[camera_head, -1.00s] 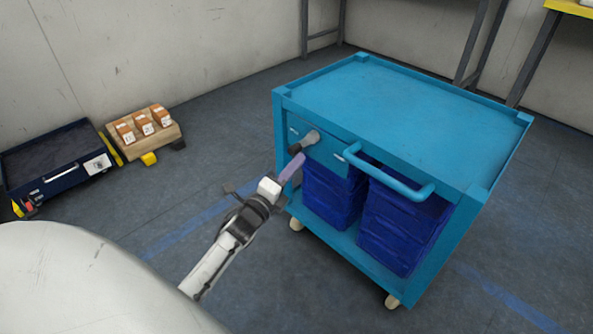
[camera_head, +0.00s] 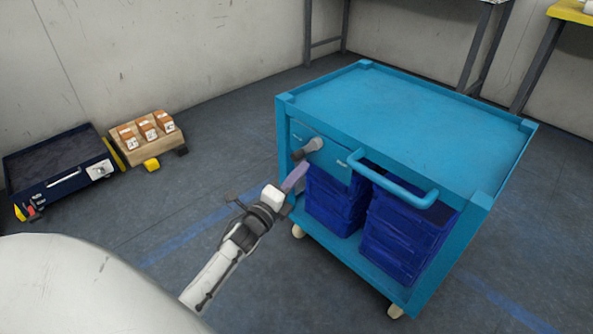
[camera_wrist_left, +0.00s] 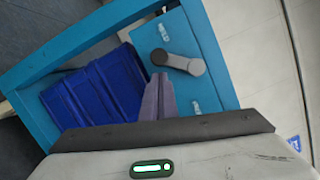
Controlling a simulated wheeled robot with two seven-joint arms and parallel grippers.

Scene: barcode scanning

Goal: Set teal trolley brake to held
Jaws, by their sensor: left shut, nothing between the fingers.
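The teal trolley (camera_head: 405,110) stands right of centre in the head view. A grey brake lever (camera_head: 308,149) with a darker end sits on its teal side panel (camera_head: 333,163), between two small pale marks. In the left wrist view the lever (camera_wrist_left: 178,61) lies aslant on the panel (camera_wrist_left: 205,85). My left gripper (camera_head: 297,175) is shut and empty, its purplish fingertips just below the lever in the head view. My right gripper is out of view.
A teal push handle (camera_head: 395,180) juts out right of the panel. Dark blue crates (camera_head: 405,235) fill the trolley's lower shelf. A dark blue box (camera_head: 60,170) and a wooden block with orange-topped pieces (camera_head: 150,155) lie at the left. Floor between is clear.

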